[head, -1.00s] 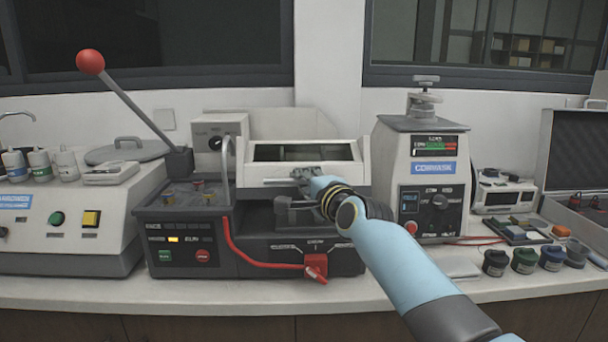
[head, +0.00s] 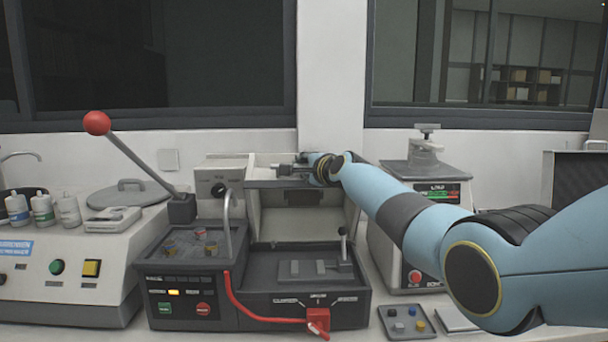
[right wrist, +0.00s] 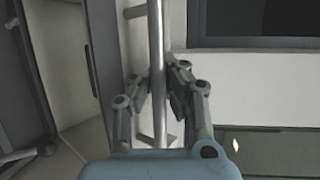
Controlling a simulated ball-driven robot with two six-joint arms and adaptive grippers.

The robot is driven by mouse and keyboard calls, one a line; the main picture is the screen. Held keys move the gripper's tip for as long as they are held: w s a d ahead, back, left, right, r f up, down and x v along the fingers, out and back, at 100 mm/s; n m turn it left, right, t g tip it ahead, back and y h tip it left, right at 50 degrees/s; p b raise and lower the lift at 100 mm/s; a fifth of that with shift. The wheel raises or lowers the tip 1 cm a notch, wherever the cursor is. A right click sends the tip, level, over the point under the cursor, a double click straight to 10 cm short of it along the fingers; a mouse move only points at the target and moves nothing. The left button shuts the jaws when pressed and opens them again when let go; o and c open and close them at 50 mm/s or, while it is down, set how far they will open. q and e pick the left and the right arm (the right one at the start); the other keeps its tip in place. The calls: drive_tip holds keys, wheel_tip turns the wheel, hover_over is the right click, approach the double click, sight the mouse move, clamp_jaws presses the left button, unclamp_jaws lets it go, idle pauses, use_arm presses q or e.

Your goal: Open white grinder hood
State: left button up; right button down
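The white grinder hood (head: 262,173) is raised in the head view, and the chamber beneath it is open to the front. Inside, the grey work table (head: 300,268) and a small lever (head: 343,245) show. My right gripper (head: 287,170) is at the hood's front edge, high above the machine. In the right wrist view the fingers (right wrist: 158,82) stand on both sides of the grey hood handle bar (right wrist: 157,45) and look closed on it. My left gripper is out of view.
A red-knobbed lever (head: 97,123) stands on the left. A red hose (head: 240,305) runs along the machine front. The press (head: 425,165) stands at the right, partly behind my right arm. A small tray (head: 407,322) lies on the front right counter.

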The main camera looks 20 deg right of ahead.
drive_tip(key=shift+w+d+r, duration=0.15)
drive_tip(key=shift+w+r, duration=0.3)
drive_tip(key=shift+w, duration=0.15)
drive_tip(key=c, duration=2)
unclamp_jaws()
drive_tip(key=o, duration=0.7)
drive_tip(key=shift+s, duration=0.2)
drive_tip(key=shift+c, duration=0.2)
drive_tip(key=shift+f, duration=0.1)
drive_tip(key=shift+w, duration=0.1)
drive_tip(key=s+d+r, duration=0.1)
drive_tip(key=s+r, duration=0.1)
drive_tip(key=s, duration=0.9)
drive_tip(key=shift+s+d, duration=0.2)
drive_tip(key=shift+s, duration=0.2)
